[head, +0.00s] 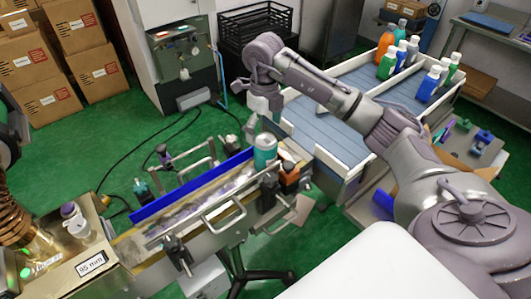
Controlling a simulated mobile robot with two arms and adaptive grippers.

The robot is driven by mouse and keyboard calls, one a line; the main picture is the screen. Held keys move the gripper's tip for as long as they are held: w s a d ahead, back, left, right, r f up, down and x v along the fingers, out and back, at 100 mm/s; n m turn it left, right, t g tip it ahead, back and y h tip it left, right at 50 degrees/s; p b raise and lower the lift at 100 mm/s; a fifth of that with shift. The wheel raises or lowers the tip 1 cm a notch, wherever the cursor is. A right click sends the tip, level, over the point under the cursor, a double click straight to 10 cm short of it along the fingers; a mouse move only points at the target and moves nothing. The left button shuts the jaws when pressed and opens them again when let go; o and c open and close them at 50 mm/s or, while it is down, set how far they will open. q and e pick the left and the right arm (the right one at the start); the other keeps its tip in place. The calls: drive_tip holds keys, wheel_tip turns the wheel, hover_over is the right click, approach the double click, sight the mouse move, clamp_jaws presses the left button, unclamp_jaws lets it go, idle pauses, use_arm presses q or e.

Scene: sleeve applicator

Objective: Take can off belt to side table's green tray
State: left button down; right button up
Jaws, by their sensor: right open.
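A teal can with a silver top (265,151) stands upright near the right end of the belt (200,198), beside the blue guide rail. My right gripper (264,122) is open just above the can, its fingers pointing down. I cannot tell whether a fingertip touches the can. A side table (484,168) with small items shows partly behind my right arm. I cannot make out a green tray on it; my arm hides part of that area. My left gripper is not in view.
A wide blue-grey conveyor (330,138) with white side walls lies behind the can. Several coloured bottles (428,85) stand at its far end. Metal handles and clamps (222,214) line the belt. Cardboard boxes (40,63) are stacked at the back left.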

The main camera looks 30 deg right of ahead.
sight(265, 138)
drive_tip(key=f, duration=0.1)
drive_tip(key=f+p, duration=0.1)
drive_tip(key=s+f+p, duration=0.1)
drive_tip(key=f, duration=0.1)
drive_tip(key=shift+a, duration=0.3)
drive_tip(key=shift+f, duration=0.65)
drive_tip(key=c, duration=1.5)
drive_tip(key=shift+c, duration=0.4)
drive_tip(key=shift+d+r, duration=0.1)
drive_tip(key=shift+r, duration=0.05)
